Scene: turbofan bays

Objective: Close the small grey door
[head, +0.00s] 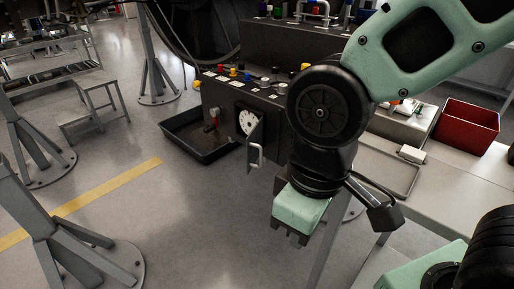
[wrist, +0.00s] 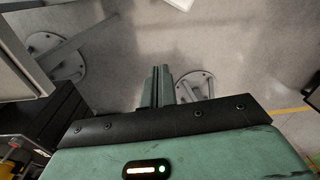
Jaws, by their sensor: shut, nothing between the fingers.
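The small grey door (head: 256,146) stands open on the front of a dark cabinet (head: 227,98) in the head view. It swings outward and has a pale bar handle on its face. A round white dial (head: 247,122) shows in the opening beside it. My gripper (head: 290,240) hangs pointing down, to the right of the door and nearer to me, apart from it. In the wrist view its fingers (wrist: 160,88) are together with nothing between them. I cannot make out the door for certain in the wrist view.
A black tray (head: 190,140) lies on the floor left of the door. Coloured knobs line the cabinet top. A bench (head: 435,185) with a red bin (head: 466,128) stands at the right. Grey stands (head: 75,235) are at the left. The floor between is clear.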

